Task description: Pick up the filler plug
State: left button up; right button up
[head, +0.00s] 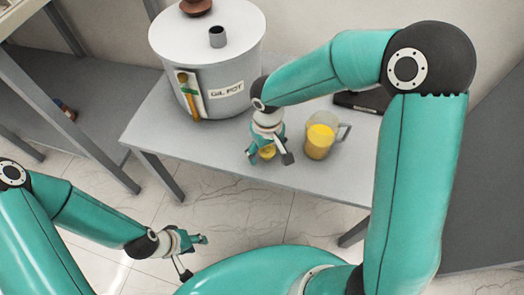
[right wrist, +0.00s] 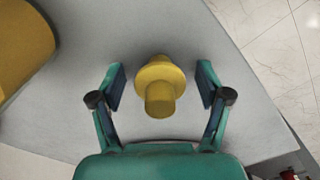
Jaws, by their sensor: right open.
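The yellow filler plug (right wrist: 160,84), with a round flange and a narrower stem, is on the grey table. In the right wrist view it lies between the two fingers of my right gripper (right wrist: 160,85), with a gap on each side. My right gripper is open, pointing down over the table. In the head view my right gripper (head: 270,157) partly hides the plug (head: 267,152). My left gripper (head: 190,255) is low at the left, away from the table, above the floor; its finger opening is too small to judge.
A grey oil pot (head: 215,65) stands on the table (head: 165,135) behind my right gripper. A measuring cup of yellow liquid (head: 319,140) stands close to the gripper's right. A dark flat object (head: 360,101) lies further back. Shelving (head: 75,115) stands at the left.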

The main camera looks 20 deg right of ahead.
jog(key=c, duration=1.2)
jog(key=shift+r, duration=0.2)
